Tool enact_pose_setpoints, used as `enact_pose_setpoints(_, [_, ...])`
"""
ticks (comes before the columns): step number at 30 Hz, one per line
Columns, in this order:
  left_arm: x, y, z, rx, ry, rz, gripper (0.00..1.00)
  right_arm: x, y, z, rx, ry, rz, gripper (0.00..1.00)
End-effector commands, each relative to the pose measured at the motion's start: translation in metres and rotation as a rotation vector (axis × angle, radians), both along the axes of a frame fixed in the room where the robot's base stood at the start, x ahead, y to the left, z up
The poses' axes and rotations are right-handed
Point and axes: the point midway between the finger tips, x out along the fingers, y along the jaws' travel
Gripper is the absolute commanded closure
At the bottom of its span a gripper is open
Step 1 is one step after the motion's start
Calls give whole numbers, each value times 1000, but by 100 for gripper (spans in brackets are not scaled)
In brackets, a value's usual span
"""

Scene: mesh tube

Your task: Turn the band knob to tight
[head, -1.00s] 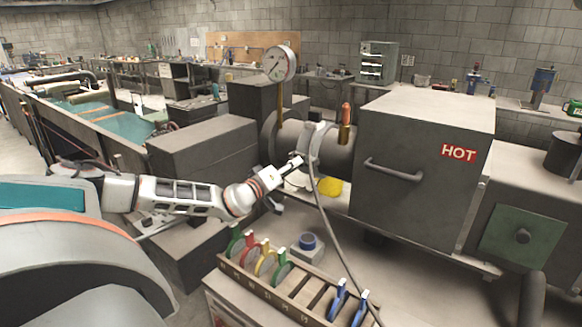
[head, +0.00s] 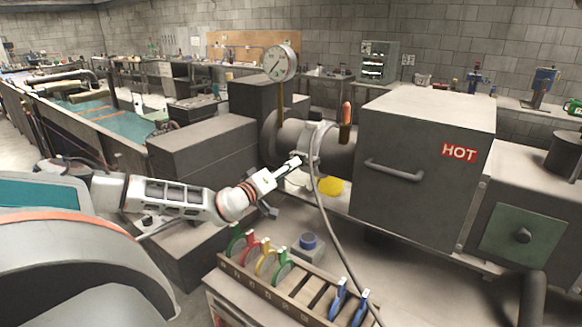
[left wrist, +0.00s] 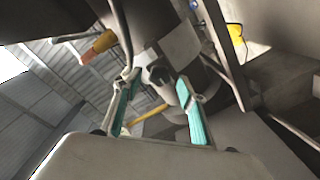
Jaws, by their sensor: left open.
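A light grey band (head: 314,143) wraps the dark horizontal cylinder (head: 338,155) left of the box marked HOT. My left gripper (head: 296,161) reaches from the left up to the front of this band, and its fingertips are close to it. In the left wrist view the gripper (left wrist: 158,84) is open, with teal pads on both fingers. A small dark knob (left wrist: 160,74) shows in the gap near the fingertips, in front of the pale band. I cannot tell whether either finger touches it. The knob is hidden or too small in the head view. My right gripper is not in view.
A grey hose (head: 330,220) hangs from the band, just right of the gripper. The HOT box (head: 420,170) stands close on the right. A gauge (head: 279,63) and an orange-handled fitting (head: 346,117) rise above the cylinder. A rack (head: 285,290) with coloured pieces stands below.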

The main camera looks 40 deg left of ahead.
Motion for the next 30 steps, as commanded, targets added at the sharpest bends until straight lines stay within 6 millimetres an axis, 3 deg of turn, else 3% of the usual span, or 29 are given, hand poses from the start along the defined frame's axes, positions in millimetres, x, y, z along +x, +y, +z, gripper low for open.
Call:
enact_pose_setpoints(6, [-48,-5,-2,2,7,-1,59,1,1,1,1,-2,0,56])
enact_pose_setpoints(12, [-79,-8,-1,2,4,-1,59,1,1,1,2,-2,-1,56])
enact_pose_setpoints(18, [-93,-10,-1,1,2,-1,59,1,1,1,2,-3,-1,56])
enact_pose_setpoints(30, [-94,-10,-1,0,1,0,59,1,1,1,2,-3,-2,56])
